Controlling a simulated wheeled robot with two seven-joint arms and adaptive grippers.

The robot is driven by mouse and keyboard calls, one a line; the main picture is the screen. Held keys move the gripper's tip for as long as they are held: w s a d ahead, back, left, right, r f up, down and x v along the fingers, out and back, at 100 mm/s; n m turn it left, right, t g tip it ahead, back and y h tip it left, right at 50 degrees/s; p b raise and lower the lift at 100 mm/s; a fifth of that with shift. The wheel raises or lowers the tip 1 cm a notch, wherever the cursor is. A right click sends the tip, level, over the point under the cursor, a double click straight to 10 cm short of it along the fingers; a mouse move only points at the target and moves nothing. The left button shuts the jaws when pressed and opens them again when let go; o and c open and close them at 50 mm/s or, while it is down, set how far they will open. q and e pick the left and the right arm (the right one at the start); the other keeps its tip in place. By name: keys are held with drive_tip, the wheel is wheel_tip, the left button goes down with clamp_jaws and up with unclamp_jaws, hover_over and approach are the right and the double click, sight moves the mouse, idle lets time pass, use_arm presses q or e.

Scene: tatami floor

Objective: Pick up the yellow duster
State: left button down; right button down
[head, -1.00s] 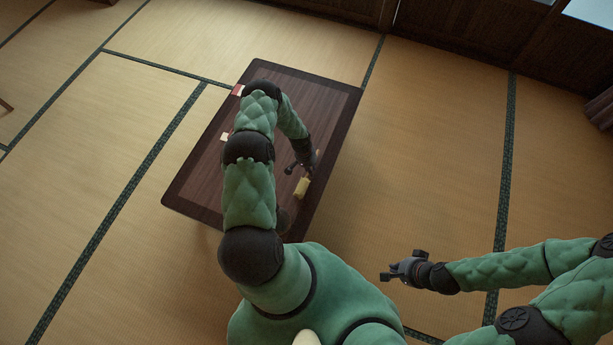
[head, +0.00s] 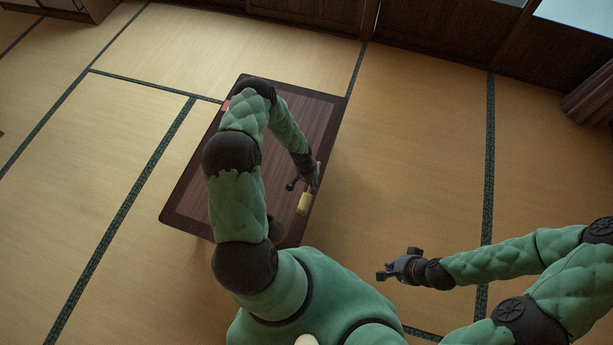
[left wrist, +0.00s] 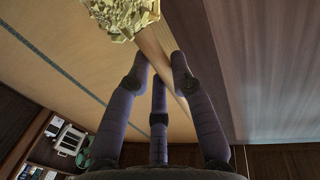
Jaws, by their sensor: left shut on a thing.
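The yellow duster (head: 304,203) shows in the head view below my left gripper (head: 303,184), over the right edge of the dark wooden table. In the left wrist view its fluffy yellow head (left wrist: 122,14) is at the top, and its pale handle (left wrist: 153,48) runs down between the fingers. My left gripper (left wrist: 163,75) is shut on the handle. I cannot tell how high the duster is above the table. My right gripper (head: 382,276) is over the floor, right of the table, with nothing seen in it; its fingers are too small to judge.
The low dark table (head: 325,112) stands on tatami, partly hidden by my left arm. A small red thing (head: 225,106) lies at its left edge. Shelves with boxes (left wrist: 52,145) show in the left wrist view. The floor right of the table is clear.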

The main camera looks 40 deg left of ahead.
use_arm(q)
drive_tip(key=s+d+r+p, duration=0.1)
drive_tip(key=s+d+r, duration=0.1)
drive_tip(key=d, duration=0.3)
drive_tip(key=shift+d+r, duration=0.4)
idle(0.5)
drive_tip(key=s+d+m+g+y, duration=0.1)
drive_tip(key=s+m, duration=0.2)
drive_tip(key=m, duration=0.6)
drive_tip(key=s+d+m+g, duration=0.2)
drive_tip(key=s+m, duration=0.1)
drive_tip(key=m, duration=0.6)
drive_tip(key=w+a+f+b, duration=0.7)
drive_tip(key=w+f, duration=0.4)
drive_tip(key=f, duration=0.1)
drive_tip(key=shift+w+a+f, duration=0.3)
drive_tip(key=shift+w+f, duration=0.05)
